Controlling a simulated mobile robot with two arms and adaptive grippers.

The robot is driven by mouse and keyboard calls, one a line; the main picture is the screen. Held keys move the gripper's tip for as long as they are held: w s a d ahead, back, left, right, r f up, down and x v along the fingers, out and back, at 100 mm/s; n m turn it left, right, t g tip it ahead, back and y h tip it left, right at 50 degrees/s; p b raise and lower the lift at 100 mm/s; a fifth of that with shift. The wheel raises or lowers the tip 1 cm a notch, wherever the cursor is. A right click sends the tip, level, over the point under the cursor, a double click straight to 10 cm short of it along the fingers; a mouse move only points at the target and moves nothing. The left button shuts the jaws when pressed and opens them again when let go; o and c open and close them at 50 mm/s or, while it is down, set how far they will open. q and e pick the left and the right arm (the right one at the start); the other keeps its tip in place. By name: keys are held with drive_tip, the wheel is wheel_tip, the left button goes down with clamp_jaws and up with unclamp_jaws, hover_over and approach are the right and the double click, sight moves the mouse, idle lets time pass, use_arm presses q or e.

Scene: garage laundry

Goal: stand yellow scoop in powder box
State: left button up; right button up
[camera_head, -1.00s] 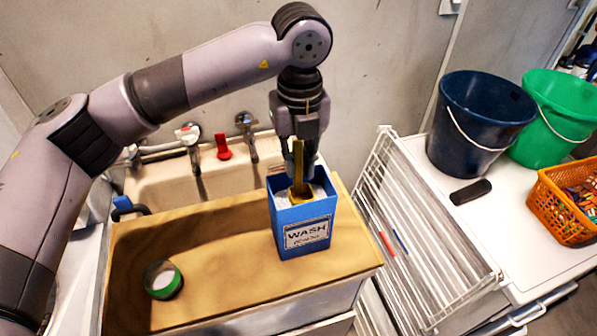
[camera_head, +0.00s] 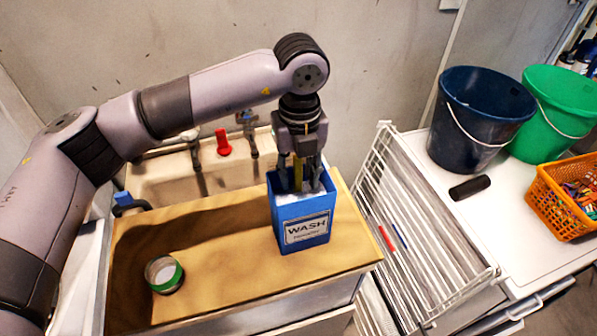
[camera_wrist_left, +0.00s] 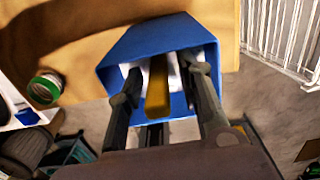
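The blue powder box (camera_head: 304,212), labelled WASH, stands upright on the wooden worktop with white powder inside. The yellow scoop (camera_head: 298,174) is in the box with its handle upright; its bowl is hidden. My left gripper (camera_head: 300,183) points down into the box mouth, one finger on each side of the handle. In the left wrist view, gaps show between the fingers (camera_wrist_left: 161,70) and the scoop handle (camera_wrist_left: 158,92), so the gripper is open around it. The box rim (camera_wrist_left: 110,62) surrounds the fingertips. My right gripper is not in view.
A small round tin with a green band (camera_head: 164,274) sits at the worktop's front left. A sink (camera_head: 160,182) is behind. A white drying rack (camera_head: 415,240) stands right of the worktop. Dark blue (camera_head: 465,130) and green buckets (camera_head: 555,120) and an orange basket (camera_head: 560,205) are further right.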

use_arm(q)
drive_tip(key=shift+r, duration=0.45)
wheel_tip(320, 180, up, 11)
drive_tip(key=b, duration=0.2)
drive_tip(key=shift+r+b, duration=0.2)
drive_tip(key=shift+b, duration=0.1)
